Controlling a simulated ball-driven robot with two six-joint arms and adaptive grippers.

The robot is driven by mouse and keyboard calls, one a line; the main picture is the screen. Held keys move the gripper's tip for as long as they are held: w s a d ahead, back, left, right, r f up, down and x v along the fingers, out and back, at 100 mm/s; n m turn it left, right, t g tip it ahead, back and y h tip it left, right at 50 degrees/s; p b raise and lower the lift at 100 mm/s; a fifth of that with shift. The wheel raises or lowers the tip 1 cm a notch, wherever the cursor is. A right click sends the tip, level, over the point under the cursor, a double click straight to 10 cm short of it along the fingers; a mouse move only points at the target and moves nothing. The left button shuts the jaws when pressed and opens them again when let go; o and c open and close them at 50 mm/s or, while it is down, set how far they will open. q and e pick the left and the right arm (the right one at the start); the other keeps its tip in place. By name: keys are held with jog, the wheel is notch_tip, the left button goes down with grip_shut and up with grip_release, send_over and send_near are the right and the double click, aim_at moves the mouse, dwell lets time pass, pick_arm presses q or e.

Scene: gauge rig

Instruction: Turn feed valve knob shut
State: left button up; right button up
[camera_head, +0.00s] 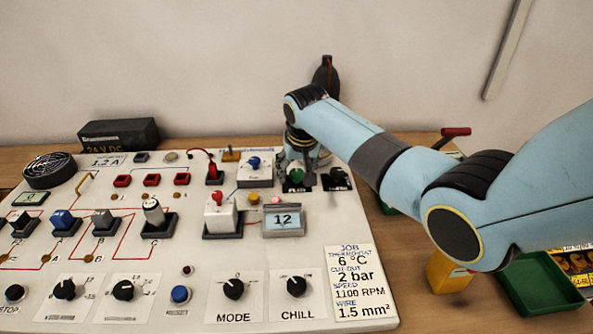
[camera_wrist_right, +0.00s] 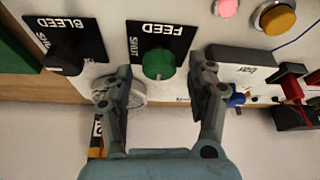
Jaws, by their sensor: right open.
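The green feed valve knob (camera_wrist_right: 158,64) sits on a black plate marked FEED and SHUT in the right wrist view. It also shows in the head view (camera_head: 296,175), at the back right of the panel under my right gripper (camera_head: 298,158). In the wrist view my right gripper (camera_wrist_right: 167,72) is open and empty, with one finger on either side of the knob and gaps to both. The knob's exact turn relative to the SHUT mark is hard to read. My left gripper is not in view.
A black BLEED knob (camera_wrist_right: 66,60) stands beside the feed knob. A round white part (camera_wrist_right: 137,93) is partly behind one finger. A blue knob (camera_wrist_right: 236,99) is near the other finger. The panel (camera_head: 190,258) carries several switches; a green tray (camera_head: 540,285) lies at right.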

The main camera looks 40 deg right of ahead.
jog(key=shift+f, duration=0.3)
jog(key=shift+w, duration=0.1)
jog(key=c, duration=1.1)
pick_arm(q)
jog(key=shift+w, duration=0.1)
pick_arm(e)
jog(key=shift+c, duration=0.2)
